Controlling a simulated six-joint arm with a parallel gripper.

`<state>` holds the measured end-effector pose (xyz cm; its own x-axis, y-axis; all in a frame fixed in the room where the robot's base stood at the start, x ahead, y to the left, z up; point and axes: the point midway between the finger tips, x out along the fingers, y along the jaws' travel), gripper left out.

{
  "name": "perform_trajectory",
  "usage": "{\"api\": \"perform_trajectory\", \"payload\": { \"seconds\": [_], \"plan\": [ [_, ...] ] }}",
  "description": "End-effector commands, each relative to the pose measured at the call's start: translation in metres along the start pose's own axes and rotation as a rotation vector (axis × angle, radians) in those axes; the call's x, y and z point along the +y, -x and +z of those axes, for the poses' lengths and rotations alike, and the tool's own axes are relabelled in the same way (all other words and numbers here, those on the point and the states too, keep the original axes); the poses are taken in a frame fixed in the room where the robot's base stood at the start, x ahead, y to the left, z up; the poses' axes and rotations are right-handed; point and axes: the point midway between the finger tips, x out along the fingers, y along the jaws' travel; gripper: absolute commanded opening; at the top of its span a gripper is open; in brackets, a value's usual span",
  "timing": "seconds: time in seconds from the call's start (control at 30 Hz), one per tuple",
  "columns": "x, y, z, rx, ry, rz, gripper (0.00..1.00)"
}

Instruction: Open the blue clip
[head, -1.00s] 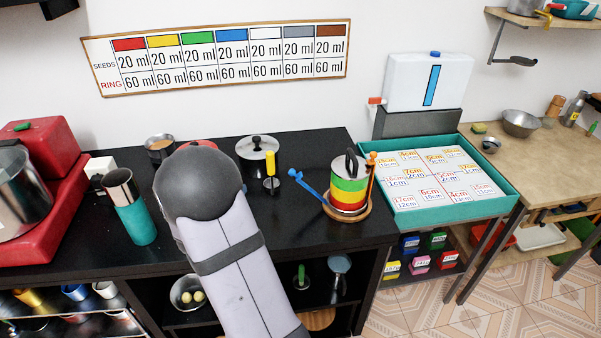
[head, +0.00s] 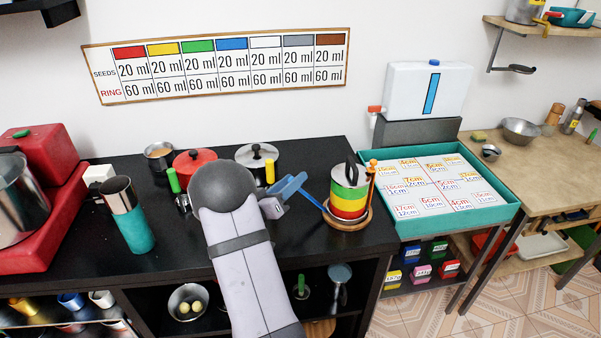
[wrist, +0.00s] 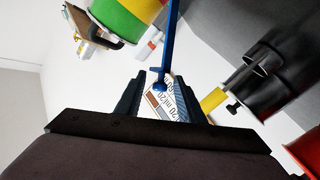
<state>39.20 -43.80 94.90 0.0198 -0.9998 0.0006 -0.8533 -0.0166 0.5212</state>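The blue clip (head: 315,202) is a thin blue arm on the round wooden base (head: 362,217) of a canister striped green, yellow and red (head: 349,193). It leans out to the left of the canister, away from its side. My gripper (head: 292,188) is at the clip's outer end. In the wrist view, my gripper (wrist: 159,88) is open, with a finger on each side of the blue clip (wrist: 171,40). The clip's knobbed end lies in the gap, and I see no firm grip. The orange clip (head: 373,168) stands upright against the canister's right side.
Behind my arm are a red-lidded pot (head: 195,160) and a steel-lidded pot (head: 257,158). A yellow-handled tool (head: 270,173) stands close to my gripper. A teal tray (head: 470,218) lies right of the canister. The counter in front of the canister is clear.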

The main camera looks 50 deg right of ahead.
Motion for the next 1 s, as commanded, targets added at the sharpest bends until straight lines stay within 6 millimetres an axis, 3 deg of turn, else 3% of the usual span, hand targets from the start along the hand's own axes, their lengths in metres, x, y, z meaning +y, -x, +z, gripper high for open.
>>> {"api": "perform_trajectory", "payload": {
  "seconds": [0.3,0.73,0.87,1.0],
  "plan": [
    [0.001,-0.037,0.0,-0.001,0.0,0.0,0.35],
    [0.0,-0.045,0.0,0.0,-0.001,-0.002,0.35],
    [0.0,-0.045,0.0,0.0,-0.001,-0.002,0.04],
    [-0.001,-0.045,0.0,0.0,-0.001,-0.002,0.0]
  ]
}}
